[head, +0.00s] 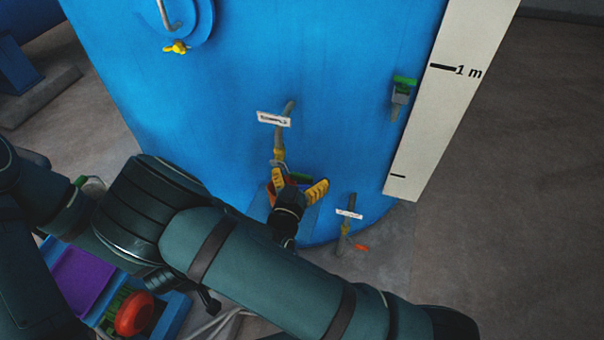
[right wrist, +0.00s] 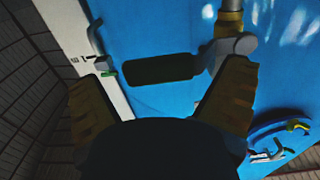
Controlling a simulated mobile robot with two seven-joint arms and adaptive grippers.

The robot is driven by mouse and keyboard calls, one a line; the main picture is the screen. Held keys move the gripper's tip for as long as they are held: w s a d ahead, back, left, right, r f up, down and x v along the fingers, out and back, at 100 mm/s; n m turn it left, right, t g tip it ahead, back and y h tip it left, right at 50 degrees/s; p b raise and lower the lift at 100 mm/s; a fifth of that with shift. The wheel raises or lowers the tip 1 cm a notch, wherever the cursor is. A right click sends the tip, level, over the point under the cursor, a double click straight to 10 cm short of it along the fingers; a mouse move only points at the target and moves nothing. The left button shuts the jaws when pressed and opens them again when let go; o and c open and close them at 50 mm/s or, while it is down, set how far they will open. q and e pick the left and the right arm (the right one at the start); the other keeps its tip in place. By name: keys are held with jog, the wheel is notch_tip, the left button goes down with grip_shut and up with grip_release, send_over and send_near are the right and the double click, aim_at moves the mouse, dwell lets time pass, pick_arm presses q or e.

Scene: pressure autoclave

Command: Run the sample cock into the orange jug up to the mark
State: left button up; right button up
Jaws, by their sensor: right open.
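The sample cock (head: 280,150) hangs on the front of the blue vessel under a small white label too blurred to read. Its green lever (head: 301,178) shows between the fingers of my right gripper (head: 299,184). In the right wrist view the lever (right wrist: 158,70) looks dark and lies across the gap between the open yellow fingers (right wrist: 160,78), with the grey and brass valve body (right wrist: 236,42) at its right end. I cannot tell whether a finger touches it. My left gripper is not visible.
Another cock with an orange-red handle (head: 361,247) stands low to the right. A green-handled valve (head: 403,85) and a white scale board (head: 450,90) are further right. A blue box (head: 172,318) with a purple tray (head: 85,275) and a red round thing (head: 134,314) is lower left.

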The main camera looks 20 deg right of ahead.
jog(key=shift+w+d, duration=0.15)
jog(key=shift+w, duration=0.05)
jog(key=c, duration=1.3)
notch_tip(320, 180, down, 2)
jog(key=m+b, duration=0.2)
jog(key=b, duration=0.2)
jog(key=shift+f, duration=0.15)
jog(key=shift+c, duration=0.2)
jog(key=shift+f+m+b, duration=0.2)
jog(key=shift+m+b, duration=0.25)
jog(key=shift+m, duration=0.05)
jog(key=o, duration=1.3)
jog(key=shift+r, duration=0.15)
